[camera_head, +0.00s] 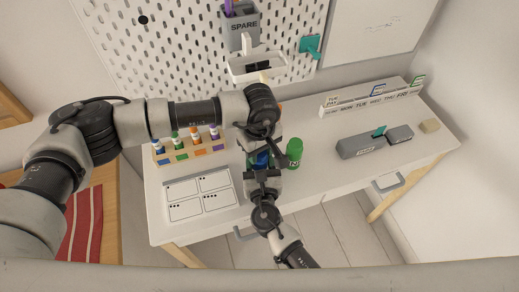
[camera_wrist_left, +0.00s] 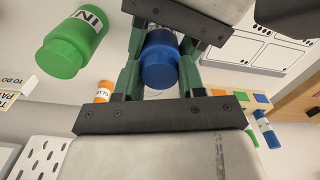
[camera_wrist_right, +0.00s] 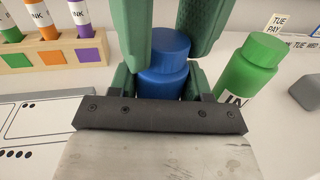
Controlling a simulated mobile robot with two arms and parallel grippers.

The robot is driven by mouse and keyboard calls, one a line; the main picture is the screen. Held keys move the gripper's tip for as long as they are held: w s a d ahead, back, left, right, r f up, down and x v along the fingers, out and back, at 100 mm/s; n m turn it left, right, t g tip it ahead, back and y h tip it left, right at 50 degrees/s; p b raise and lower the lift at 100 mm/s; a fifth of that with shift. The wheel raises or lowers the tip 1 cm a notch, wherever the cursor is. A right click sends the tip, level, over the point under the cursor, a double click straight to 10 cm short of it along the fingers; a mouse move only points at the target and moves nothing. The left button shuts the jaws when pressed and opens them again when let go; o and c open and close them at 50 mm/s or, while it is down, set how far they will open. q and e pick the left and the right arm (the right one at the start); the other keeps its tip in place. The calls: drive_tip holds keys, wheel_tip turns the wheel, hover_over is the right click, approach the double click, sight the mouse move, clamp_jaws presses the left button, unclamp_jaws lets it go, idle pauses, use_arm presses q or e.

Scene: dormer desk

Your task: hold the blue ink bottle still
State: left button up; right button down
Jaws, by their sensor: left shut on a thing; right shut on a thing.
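The blue ink bottle (camera_head: 259,159) stands on the white desk, mostly hidden between my two grippers. It shows with its blue cap in the left wrist view (camera_wrist_left: 160,62) and the right wrist view (camera_wrist_right: 164,62). My left gripper (camera_head: 262,146) reaches in from the far side and is shut on the blue bottle, with green fingers on either side. My right gripper (camera_head: 262,172) comes from the near side and is also shut on it. Whether the bottle touches the desk cannot be told clearly.
A green ink bottle (camera_head: 294,153) stands close to the right. A wooden rack (camera_head: 188,149) with several ink bottles is at the left, behind a white sheet (camera_head: 199,196). Grey boxes (camera_head: 361,145) and a day organizer (camera_head: 372,97) are at the right.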

use_arm(q)
drive_tip(key=n, duration=0.4)
drive_tip(key=shift+n, duration=0.3)
drive_tip(key=n, duration=1)
drive_tip(key=shift+n, duration=0.4)
drive_tip(key=n, duration=0.8)
drive_tip(key=shift+n, duration=0.3)
drive_tip(key=n, duration=0.7)
drive_tip(key=shift+r, duration=0.1)
drive_tip(key=shift+r, duration=0.2)
